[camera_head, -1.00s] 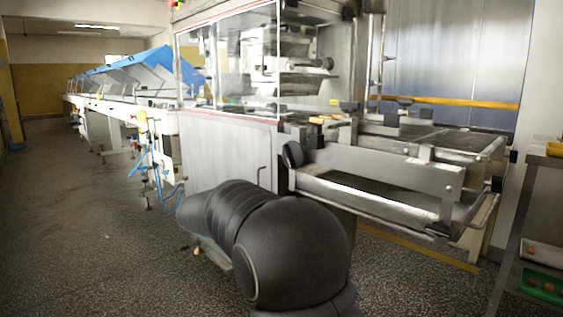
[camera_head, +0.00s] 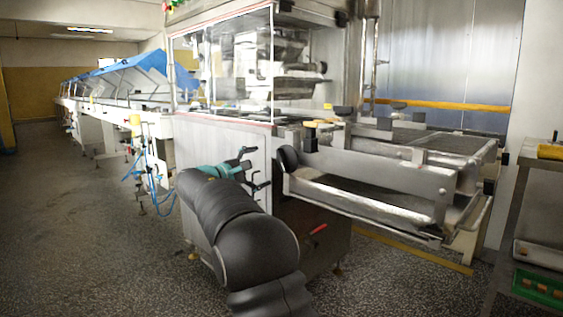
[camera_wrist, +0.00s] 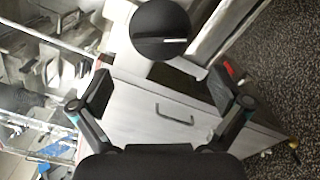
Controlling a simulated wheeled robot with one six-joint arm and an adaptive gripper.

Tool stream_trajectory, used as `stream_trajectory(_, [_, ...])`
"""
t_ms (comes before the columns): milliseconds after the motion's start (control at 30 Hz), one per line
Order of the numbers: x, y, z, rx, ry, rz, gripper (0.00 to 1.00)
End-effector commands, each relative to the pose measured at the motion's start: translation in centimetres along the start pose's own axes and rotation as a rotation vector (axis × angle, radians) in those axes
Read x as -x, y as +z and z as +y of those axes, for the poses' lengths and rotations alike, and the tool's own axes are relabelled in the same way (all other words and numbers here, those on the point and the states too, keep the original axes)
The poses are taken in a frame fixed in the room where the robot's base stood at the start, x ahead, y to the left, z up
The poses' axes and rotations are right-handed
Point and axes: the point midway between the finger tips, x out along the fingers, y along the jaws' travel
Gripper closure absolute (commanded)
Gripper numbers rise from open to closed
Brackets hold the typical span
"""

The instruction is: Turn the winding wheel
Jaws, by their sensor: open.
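The winding wheel (camera_head: 290,158) is a black disc on the near left corner of the steel machine's conveyor frame. In the wrist view the wheel (camera_wrist: 158,24) is at the top centre, with a short pale bar on its lower right part. My gripper (camera_head: 257,168) is open and empty, a little left of the wheel and slightly lower. In the wrist view my gripper (camera_wrist: 158,92) has its fingers spread wide, and the wheel lies beyond the fingertips, apart from them.
The grey cabinet panel (camera_wrist: 148,103) with a bar handle (camera_wrist: 175,115) fills the space between my fingers. A mesh conveyor (camera_head: 440,143) extends right of the wheel. A table with a green tray (camera_head: 540,287) stands at the right. The speckled floor (camera_head: 80,220) at left is open.

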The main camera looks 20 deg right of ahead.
Motion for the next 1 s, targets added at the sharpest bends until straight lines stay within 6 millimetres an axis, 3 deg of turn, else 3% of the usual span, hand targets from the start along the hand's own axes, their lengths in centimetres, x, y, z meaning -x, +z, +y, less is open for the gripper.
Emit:
stream_trajectory(300, [-6.0,0.1,0.0,0.001,-0.001,-0.002,0.00])
stream_trajectory(500, [-8.4,0.0,0.0,0.000,-0.001,0.000,0.00])
stream_trajectory(933, [-9.3,0.0,0.0,0.000,0.000,0.001,0.00])
stream_trajectory(967, [-9.3,0.0,0.0,0.000,0.000,0.001,0.03])
stream_trajectory(1000, [-9.3,0.0,0.0,0.000,0.000,0.001,0.12])
